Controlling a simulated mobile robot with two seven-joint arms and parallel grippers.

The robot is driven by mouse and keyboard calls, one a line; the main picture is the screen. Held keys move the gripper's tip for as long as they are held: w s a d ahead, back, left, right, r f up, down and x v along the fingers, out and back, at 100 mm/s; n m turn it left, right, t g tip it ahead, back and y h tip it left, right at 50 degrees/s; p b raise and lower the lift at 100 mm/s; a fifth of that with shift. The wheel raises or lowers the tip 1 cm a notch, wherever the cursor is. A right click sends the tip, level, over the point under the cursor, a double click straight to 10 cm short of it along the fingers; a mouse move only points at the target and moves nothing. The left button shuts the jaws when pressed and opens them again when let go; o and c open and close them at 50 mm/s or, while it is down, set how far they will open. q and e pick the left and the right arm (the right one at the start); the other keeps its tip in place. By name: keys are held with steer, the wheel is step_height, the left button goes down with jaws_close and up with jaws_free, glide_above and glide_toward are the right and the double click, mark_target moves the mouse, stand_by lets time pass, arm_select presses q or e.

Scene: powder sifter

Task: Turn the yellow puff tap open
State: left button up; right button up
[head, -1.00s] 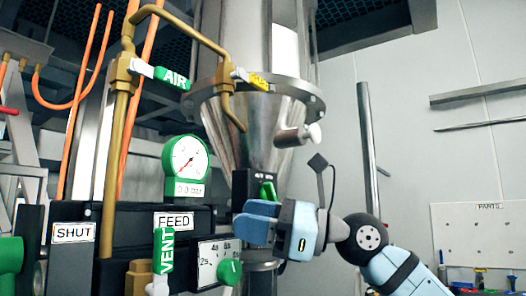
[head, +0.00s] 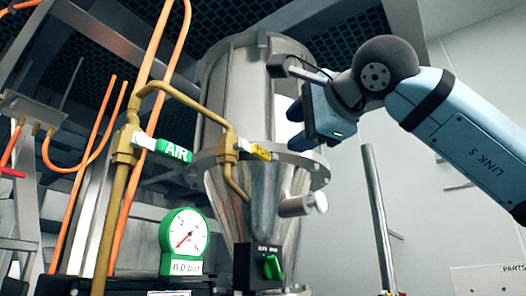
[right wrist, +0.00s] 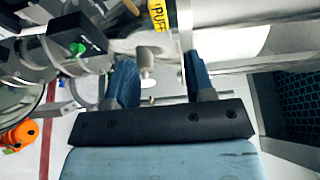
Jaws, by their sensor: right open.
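The yellow puff tap (head: 256,151) is a short yellow lever on the brass pipe, beside the flange of the steel hopper (head: 240,190). Its lettered handle also shows at the top of the right wrist view (right wrist: 157,15), beyond and roughly between the fingers. My right gripper (head: 292,125) is open and empty, above and to the right of the tap in the head view, apart from it. Its two blue fingers show in the right wrist view (right wrist: 160,68). My left gripper is not in view.
The green AIR tap (head: 173,150) sits on the same brass pipe, to the left. A green gauge (head: 184,243) stands below it. A side knob (head: 303,204) juts from the hopper. A grey upright post (head: 378,215) stands at the right.

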mark_target(264, 152)
steer(key=p+x, duration=0.3)
steer(key=x, duration=0.8)
steer(key=shift+a+r+p, duration=0.1)
steer(key=shift+a+p, duration=0.05)
steer(key=shift+p, duration=0.15)
steer(key=shift+w+a, duration=0.2)
steer(key=shift+w, duration=0.1)
steer(key=shift+c, duration=0.2)
jaws_close()
